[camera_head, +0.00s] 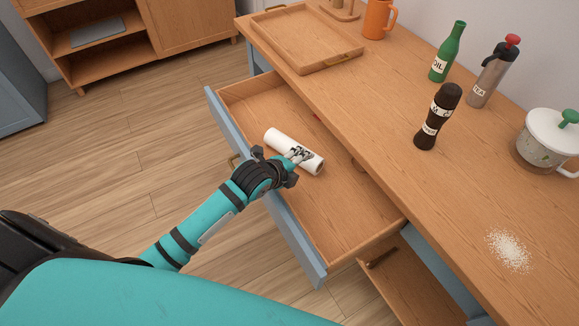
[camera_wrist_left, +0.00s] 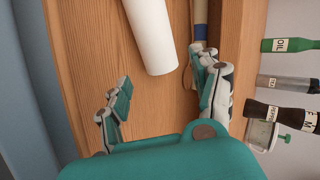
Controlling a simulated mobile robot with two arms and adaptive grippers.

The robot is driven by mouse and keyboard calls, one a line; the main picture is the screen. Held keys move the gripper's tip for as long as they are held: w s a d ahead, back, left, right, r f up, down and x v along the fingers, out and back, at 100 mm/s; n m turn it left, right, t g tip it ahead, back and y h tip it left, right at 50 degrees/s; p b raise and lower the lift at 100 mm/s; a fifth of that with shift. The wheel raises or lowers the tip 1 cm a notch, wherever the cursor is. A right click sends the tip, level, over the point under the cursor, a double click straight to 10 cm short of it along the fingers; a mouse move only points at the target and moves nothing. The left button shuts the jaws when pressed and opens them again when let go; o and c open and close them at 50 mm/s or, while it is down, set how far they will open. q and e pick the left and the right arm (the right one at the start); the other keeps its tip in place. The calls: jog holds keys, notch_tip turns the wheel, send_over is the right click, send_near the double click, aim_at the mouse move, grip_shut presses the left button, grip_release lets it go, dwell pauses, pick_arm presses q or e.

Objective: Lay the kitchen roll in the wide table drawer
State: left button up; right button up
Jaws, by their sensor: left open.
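The white kitchen roll (camera_head: 291,150) lies on its side on the floor of the open wide table drawer (camera_head: 345,213). It also shows in the left wrist view (camera_wrist_left: 149,35), beyond my fingers. My left gripper (camera_head: 296,157) reaches over the drawer front, just at the roll. In the left wrist view its two fingers (camera_wrist_left: 164,92) are spread apart, with nothing held between them. The roll's near end lies close to the fingertips. My right gripper is in neither view.
A wooden tray (camera_head: 304,39), orange mug (camera_head: 379,18), green oil bottle (camera_head: 447,52), tea flask (camera_head: 493,72), dark pepper mill (camera_head: 438,117) and lidded pot (camera_head: 548,139) stand on the table. White grains (camera_head: 508,251) are spilled at its right. The drawer's near part is clear.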

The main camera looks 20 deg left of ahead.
pick_arm(q)
jog(key=v, duration=0.5)
jog(key=shift+s+r, duration=0.15)
jog(key=shift+s, duration=0.05)
